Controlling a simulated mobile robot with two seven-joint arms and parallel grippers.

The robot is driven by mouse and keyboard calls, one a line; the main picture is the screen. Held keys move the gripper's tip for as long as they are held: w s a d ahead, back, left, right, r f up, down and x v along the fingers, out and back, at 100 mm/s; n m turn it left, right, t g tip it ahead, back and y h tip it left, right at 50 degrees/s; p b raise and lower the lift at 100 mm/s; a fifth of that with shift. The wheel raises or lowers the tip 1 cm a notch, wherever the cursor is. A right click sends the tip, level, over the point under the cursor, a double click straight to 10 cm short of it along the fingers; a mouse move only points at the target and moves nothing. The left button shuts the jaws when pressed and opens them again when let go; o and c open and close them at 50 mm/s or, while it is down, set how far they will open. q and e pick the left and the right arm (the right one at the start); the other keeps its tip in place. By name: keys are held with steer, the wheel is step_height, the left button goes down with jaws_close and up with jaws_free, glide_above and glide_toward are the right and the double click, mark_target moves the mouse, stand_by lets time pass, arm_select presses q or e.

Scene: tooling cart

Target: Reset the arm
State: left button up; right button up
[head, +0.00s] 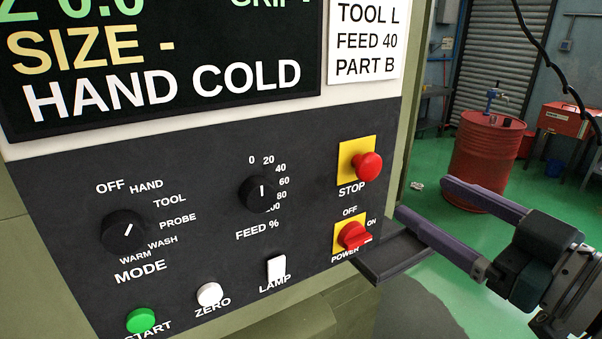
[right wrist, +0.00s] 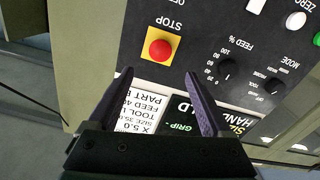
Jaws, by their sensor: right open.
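My right gripper (head: 422,197) is open and empty, its two purple-grey fingers pointing left toward the right edge of the control panel (head: 200,180). In the head view it is to the right of the red STOP button (head: 368,166) and the red POWER switch (head: 353,235), apart from both. The switch handle points right, toward ON. In the right wrist view the fingers (right wrist: 159,73) frame the sign card, with the STOP button (right wrist: 160,49) just beyond the tips. The panel appears upside down there. My left gripper is not in view.
The panel also carries a MODE knob (head: 124,231), a FEED knob (head: 258,194), a green START button (head: 141,320), a white ZERO button (head: 209,294) and a white LAMP switch (head: 276,268). The screen (head: 160,60) reads HAND COLD. A red drum (head: 484,165) stands behind on green floor.

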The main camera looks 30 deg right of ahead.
steer(key=s+a+f+g+p, duration=0.3)
steer(key=s+a+g+p, duration=0.15)
steer(key=a+g, duration=0.3)
steer(key=s+a+r+g+p, duration=0.1)
steer(key=s+g+p, duration=0.1)
steer(key=s, duration=0.3)
steer(key=s+a+r+m+g+h+p, duration=0.1)
steer(key=s+a+g, duration=0.1)
steer(key=s+g, duration=0.3)
steer(key=shift+s+p, duration=0.4)
steer(key=shift+s, duration=0.1)
